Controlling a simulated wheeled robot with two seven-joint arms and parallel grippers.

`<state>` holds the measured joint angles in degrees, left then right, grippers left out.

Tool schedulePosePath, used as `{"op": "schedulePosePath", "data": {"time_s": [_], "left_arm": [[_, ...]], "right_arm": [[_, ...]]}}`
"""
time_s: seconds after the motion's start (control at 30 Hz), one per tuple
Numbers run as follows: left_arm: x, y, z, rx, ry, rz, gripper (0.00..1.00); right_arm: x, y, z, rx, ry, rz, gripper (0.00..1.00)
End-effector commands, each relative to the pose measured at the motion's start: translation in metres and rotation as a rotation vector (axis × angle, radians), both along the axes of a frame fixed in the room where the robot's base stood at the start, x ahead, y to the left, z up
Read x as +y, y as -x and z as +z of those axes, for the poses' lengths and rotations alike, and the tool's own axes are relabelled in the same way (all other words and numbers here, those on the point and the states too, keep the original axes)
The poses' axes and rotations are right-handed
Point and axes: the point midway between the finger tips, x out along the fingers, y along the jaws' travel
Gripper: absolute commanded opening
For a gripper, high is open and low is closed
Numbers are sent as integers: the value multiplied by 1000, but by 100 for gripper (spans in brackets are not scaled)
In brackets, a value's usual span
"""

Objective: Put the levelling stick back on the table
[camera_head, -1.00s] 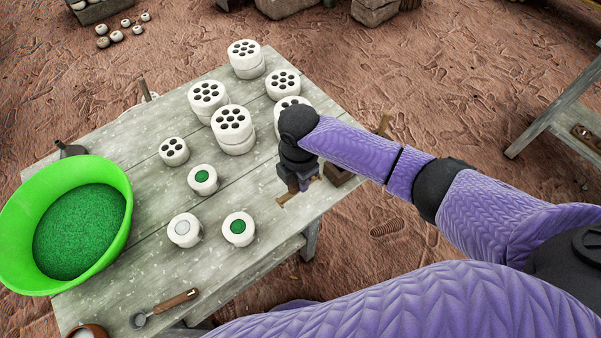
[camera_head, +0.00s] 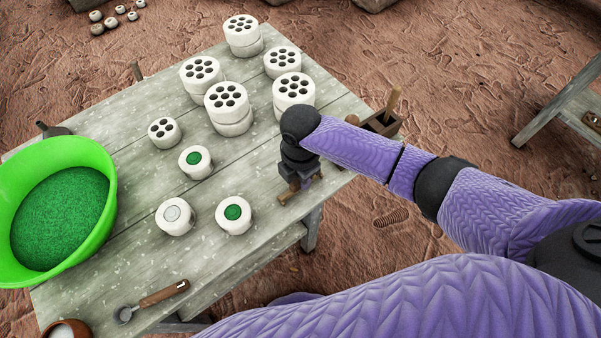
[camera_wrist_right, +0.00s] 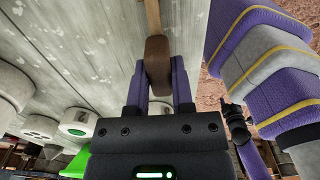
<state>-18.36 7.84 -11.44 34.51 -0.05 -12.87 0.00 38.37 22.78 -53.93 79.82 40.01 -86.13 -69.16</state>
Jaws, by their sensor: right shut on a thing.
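My right gripper (camera_head: 298,184) is low at the table's right front edge, shut on the levelling stick (camera_head: 287,196). In the right wrist view the stick's brown end (camera_wrist_right: 157,58) sits between the two purple fingers, and a thinner, paler length runs on away from it. In the head view most of the stick is hidden by the gripper. I cannot tell whether it touches the table (camera_head: 240,265). My left gripper is not in view.
White cups, two with green fill (camera_head: 233,213), stand left of the gripper. Several white pieces with holes (camera_head: 228,100) stand behind. A green basin (camera_head: 95,235) is at the left, a ladle (camera_head: 160,295) in front. A wooden box (camera_head: 382,122) is beyond my forearm.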

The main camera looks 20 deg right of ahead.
Motion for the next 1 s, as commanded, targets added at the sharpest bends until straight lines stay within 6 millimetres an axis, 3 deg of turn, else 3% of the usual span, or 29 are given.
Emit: {"op": "schedulePosePath", "data": {"time_s": [0.37, 0.4, 0.53, 0.57, 0.73, 0.87, 1.0], "left_arm": [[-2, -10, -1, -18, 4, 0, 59], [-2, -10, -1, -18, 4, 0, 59], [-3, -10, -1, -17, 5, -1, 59], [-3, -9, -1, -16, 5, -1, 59], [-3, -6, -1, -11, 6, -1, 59], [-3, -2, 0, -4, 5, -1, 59], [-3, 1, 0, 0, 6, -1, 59]], "right_arm": [[0, 0, -4, 0, 0, 0, 0], [0, 0, -4, 0, 0, 0, 37], [0, 0, -4, 0, 0, 0, 65], [0, 0, -4, 0, 0, 0, 70], [0, 0, -4, 0, 0, 0, 70], [0, 0, -4, 0, 0, 0, 97], [0, 0, -4, 0, 0, 0, 100]]}}
